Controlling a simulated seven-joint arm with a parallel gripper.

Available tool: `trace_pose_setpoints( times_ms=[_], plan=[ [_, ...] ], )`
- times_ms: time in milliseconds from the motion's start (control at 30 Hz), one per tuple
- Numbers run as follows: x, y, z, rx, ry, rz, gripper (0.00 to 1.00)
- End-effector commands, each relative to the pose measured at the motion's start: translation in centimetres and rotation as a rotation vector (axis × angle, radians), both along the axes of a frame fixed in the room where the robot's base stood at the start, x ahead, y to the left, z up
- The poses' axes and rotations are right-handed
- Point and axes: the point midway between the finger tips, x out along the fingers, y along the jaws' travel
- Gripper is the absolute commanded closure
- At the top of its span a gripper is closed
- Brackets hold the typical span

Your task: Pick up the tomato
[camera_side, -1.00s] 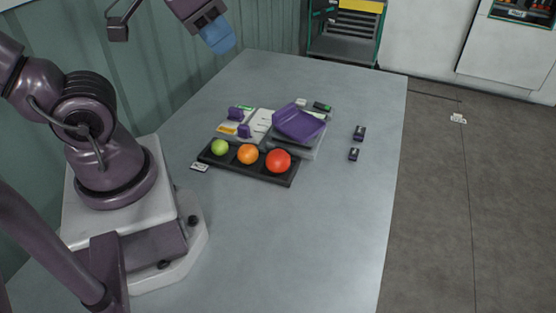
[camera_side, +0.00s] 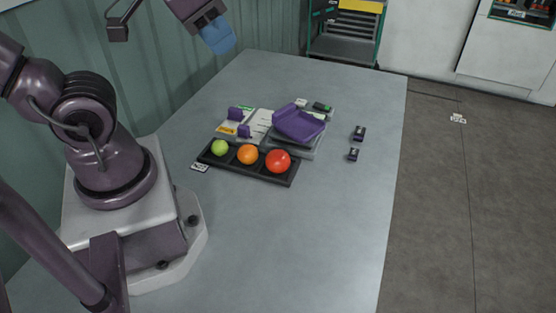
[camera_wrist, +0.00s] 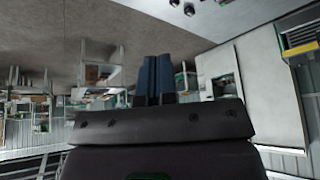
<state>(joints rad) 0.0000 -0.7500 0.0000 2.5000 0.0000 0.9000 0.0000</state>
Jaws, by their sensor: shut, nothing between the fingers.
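A black tray (camera_side: 285,179) on the grey table holds three round fruits in a row. A green one (camera_side: 220,147) is at the left, an orange one (camera_side: 247,154) in the middle and a red tomato (camera_side: 278,161) at the right. My gripper (camera_side: 222,42) is up at the top of the side view, well above and behind the tray, its blue fingers apart from everything. In the wrist view my gripper (camera_wrist: 155,78) shows its blue fingers together, with nothing between them. The wrist view shows the room, not the fruits.
Behind the tray are a purple pan on a grey scale (camera_side: 298,125) and a white board (camera_side: 262,121) with purple blocks. Two small dark items (camera_side: 359,133) lie to the right. The grey table (camera_side: 310,235) is clear at the front. A green-framed rack (camera_side: 345,40) stands beyond it.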

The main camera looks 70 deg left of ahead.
Motion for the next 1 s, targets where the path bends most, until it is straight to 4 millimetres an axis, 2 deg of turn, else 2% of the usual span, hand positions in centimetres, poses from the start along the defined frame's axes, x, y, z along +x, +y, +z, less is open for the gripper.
trace_pose_setpoints(
  times_ms=[67, 467, 500, 767, 867, 1000],
  plan=[
    [0.0, 0.0, 0.0, 0.0, 0.0, 0.0, 1.0],
    [0.0, 0.0, 0.0, 0.0, 0.0, 0.0, 0.1],
    [0.0, 0.0, 0.0, 0.0, 0.0, 0.0, 0.08],
    [0.0, 0.2, -0.1, 0.0, 0.004, 0.009, 0.08],
    [0.3, 0.7, -1.2, 0.001, 0.059, 0.034, 0.08],
    [1.7, 1.8, -3.8, 0.01, 0.205, 0.08, 0.08]
  ],
)
